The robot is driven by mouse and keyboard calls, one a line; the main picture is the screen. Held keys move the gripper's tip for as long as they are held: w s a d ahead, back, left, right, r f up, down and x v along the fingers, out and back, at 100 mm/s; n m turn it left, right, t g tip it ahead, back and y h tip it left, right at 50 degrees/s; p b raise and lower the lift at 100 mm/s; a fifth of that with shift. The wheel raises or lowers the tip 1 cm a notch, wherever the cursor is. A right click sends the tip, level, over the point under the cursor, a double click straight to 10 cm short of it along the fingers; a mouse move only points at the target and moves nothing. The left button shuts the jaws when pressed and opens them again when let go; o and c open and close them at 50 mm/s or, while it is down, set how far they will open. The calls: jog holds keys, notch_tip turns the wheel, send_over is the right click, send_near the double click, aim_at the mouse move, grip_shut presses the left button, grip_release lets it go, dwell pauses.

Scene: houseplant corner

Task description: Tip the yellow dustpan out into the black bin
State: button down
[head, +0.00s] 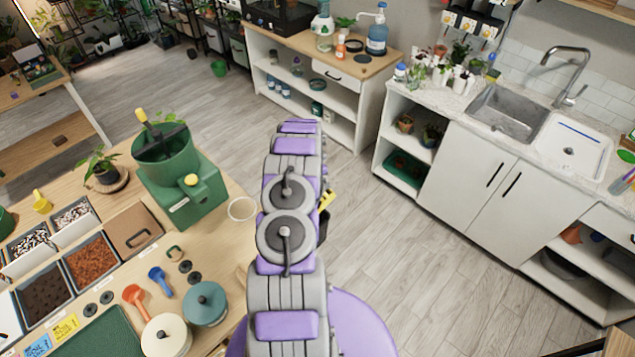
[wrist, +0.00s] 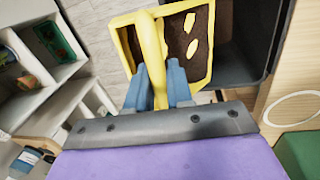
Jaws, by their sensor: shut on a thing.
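My gripper (wrist: 159,82) is shut on the handle of the yellow dustpan (wrist: 124,42) in the wrist view. The pan holds dark soil and several yellow leaf pieces. The black bin (wrist: 262,45) is at the upper right of the wrist view, and the pan's right side overlaps it in the picture. I cannot tell the height of the pan above the bin. In the head view my arm hides the gripper and most of the pan; a yellow bit of the dustpan (head: 327,200) shows at the arm's right side.
A wooden potting table (head: 225,215) with a green machine (head: 180,175), soil trays and tools stands left of my arm. A white sink cabinet (head: 480,185) is at the right, and a shelf unit (head: 330,85) behind. Grey floor (head: 400,270) is clear between them.

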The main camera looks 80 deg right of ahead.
jog(key=shift+w+a+g+h+p, duration=0.5)
jog(key=shift+g+h+p, duration=0.15)
jog(key=shift+p, duration=0.45)
jog(key=shift+w+d+f+h+b, duration=0.1)
jog(key=shift+w+f+h+b, duration=0.15)
jog(key=shift+b, duration=0.4)
jog(key=b, duration=0.3)
jog(key=shift+w+r, duration=0.1)
jog(key=shift+w, duration=0.1)
jog(key=b, duration=0.2)
jog(key=shift+a+r+g+b, duration=0.1)
jog(key=shift+a+g+b, duration=0.15)
jog(key=shift+b, duration=0.15)
jog(key=shift+s+a+h+b, duration=0.15)
jog(key=shift+h+b, duration=0.15)
jog(key=shift+b, duration=0.95)
jog(key=shift+w+g+b, duration=0.25)
jog(key=shift+g+b, duration=0.05)
jog(key=shift+b, duration=0.8)
jog(key=b, duration=0.2)
jog(key=h+b, duration=0.1)
jog(key=b, duration=0.1)
jog(key=shift+a+r, duration=0.15)
jog(key=shift+a, duration=0.15)
jog(key=w+a+g+h+b, duration=0.1)
jog(key=b, duration=0.5)
jog(key=shift+r, duration=0.15)
